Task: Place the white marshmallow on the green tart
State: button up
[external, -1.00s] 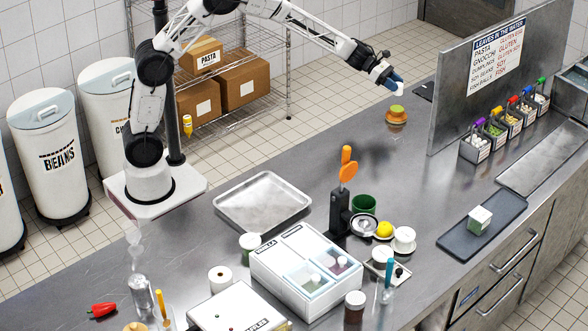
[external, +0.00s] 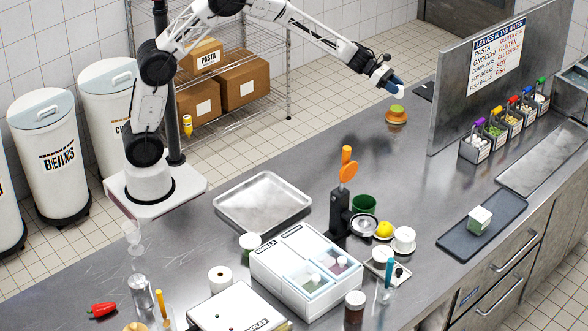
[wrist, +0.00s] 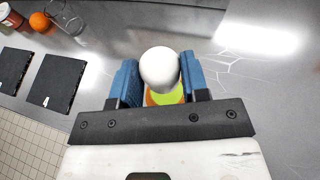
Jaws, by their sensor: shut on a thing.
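The white marshmallow (wrist: 159,68) is between the blue fingers of my gripper (wrist: 158,80) in the wrist view. My gripper also shows in the external view (external: 398,90), with the white marshmallow at its tip. The green tart (external: 397,109) has a green top and an orange body, and stands on the counter at the back, just below my gripper. In the wrist view the tart (wrist: 168,97) is mostly hidden behind the marshmallow and fingers. The marshmallow looks a little above the tart, but I cannot tell the exact gap.
An upright steel panel (external: 470,85) with a sign stands right of the tart. Dark flat slabs (wrist: 55,82) lie left in the wrist view. A metal tray (external: 262,203) and an orange-handled tool (external: 347,172) stand nearer.

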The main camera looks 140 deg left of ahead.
jog(key=shift+f, duration=2.65)
jog(key=shift+f, duration=0.1)
jog(key=o, duration=0.6)
jog(key=v, duration=1.2)
